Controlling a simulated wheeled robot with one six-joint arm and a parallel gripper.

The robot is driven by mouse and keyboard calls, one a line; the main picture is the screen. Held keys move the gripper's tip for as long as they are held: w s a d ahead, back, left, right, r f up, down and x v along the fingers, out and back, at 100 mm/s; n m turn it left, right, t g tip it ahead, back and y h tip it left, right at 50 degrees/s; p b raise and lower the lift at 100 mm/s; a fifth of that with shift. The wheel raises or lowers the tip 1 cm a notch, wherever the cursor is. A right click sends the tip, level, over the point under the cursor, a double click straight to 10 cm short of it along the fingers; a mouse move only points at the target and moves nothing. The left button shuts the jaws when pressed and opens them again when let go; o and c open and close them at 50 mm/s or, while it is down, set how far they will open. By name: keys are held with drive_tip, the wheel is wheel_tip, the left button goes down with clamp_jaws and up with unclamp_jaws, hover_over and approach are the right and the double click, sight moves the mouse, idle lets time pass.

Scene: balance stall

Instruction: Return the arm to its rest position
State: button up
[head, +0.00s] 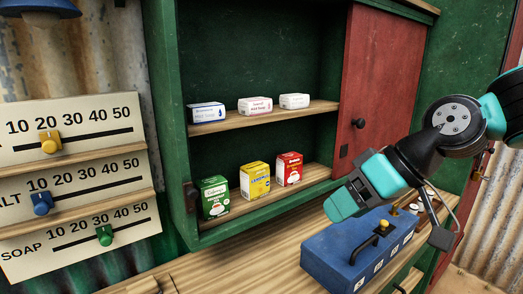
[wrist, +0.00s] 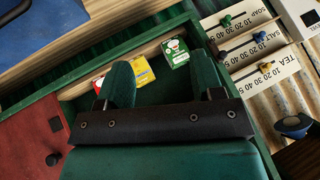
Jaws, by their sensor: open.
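My arm reaches in from the right in the head view, bent at a dark joint, with my gripper (head: 345,205) angled down to the left. It hangs in front of the cabinet's lower right side, above and behind a blue box in the picture. In the wrist view my gripper (wrist: 162,82) shows two green fingers spread apart with nothing between them. It is open and empty. The green box (wrist: 175,53), yellow box (wrist: 143,70) and red box (wrist: 99,84) appear beyond the fingertips, apart from them.
A green cabinet (head: 184,150) holds boxes on two shelves, with a red door (head: 385,75) at right. The blue box (head: 335,255) with a black handle stands on the wooden counter (head: 235,268). Slider boards (head: 75,180) hang at left.

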drive_tip(key=s+f+g+h, duration=0.1)
drive_tip(key=s+f, duration=0.1)
drive_tip(key=s, duration=0.5)
drive_tip(key=s+d+f+g+h, duration=0.1)
drive_tip(key=s+h, duration=0.1)
drive_tip(key=s, duration=0.6)
drive_tip(key=shift+s+d+f+g, duration=0.2)
drive_tip(key=shift+d+f+g, duration=0.05)
drive_tip(key=shift+f+g, duration=0.15)
